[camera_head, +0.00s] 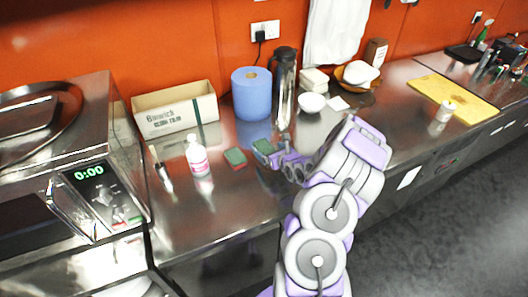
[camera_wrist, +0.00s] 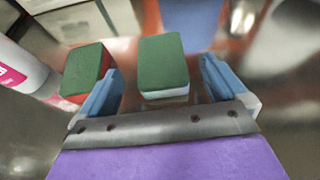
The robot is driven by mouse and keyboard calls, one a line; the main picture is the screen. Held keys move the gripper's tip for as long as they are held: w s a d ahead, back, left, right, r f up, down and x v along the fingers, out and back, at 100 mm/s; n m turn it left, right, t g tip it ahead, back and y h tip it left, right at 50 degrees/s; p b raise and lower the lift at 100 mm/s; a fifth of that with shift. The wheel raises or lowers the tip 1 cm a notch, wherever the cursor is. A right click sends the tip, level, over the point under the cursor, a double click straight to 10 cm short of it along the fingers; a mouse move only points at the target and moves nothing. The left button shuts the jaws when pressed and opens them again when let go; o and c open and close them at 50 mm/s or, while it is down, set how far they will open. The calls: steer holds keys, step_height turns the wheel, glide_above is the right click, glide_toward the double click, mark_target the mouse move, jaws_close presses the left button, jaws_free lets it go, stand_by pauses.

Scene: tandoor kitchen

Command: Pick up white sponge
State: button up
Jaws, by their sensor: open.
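The white sponge (camera_wrist: 164,70) has a green scouring top and a pale body that shows along its near lower edge. In the head view, the white sponge (camera_head: 261,146) lies on the steel counter at the tip of my gripper (camera_head: 274,156). In the wrist view, my gripper (camera_wrist: 162,82) is open, with one blue finger to the left of the sponge and one to the right. Gaps show on both sides, so neither finger appears to touch it. The far ends of the fingers reach roughly the sponge's near half.
A red sponge with a green top (camera_wrist: 87,70) lies close to my left finger; it also shows in the head view (camera_head: 235,158). A white bottle with a pink label (camera_head: 196,158) stands left of it. A blue paper roll (camera_head: 251,95) and a steel flask (camera_head: 284,85) stand behind.

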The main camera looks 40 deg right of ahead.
mark_target(265, 148)
steer(key=shift+w+a+f, duration=0.15)
steer(key=shift+w+f, duration=0.1)
steer(key=shift+w, duration=0.45)
steer(key=shift+w+d+f, duration=0.25)
steer(key=shift+w+d, duration=0.1)
steer(key=shift+d, duration=0.05)
steer(key=shift+w+d+f+b, duration=0.2)
steer(key=shift+w+f+b, duration=0.15)
steer(key=shift+w+f, duration=0.25)
steer(key=shift+w+d+f+b, duration=0.2)
steer(key=shift+w+f+b, duration=0.2)
steer(key=shift+w, duration=0.25)
steer(key=shift+w+f, duration=0.1)
steer(key=shift+w, duration=0.3)
steer(key=shift+w+a, duration=0.35)
steer(key=shift+w, duration=0.05)
steer(key=shift+d, duration=0.4)
steer(key=c, duration=0.5)
steer(key=shift+a, duration=0.35)
steer(key=c, duration=0.5)
steer(key=shift+c, duration=0.2)
steer(key=shift+d, duration=0.1)
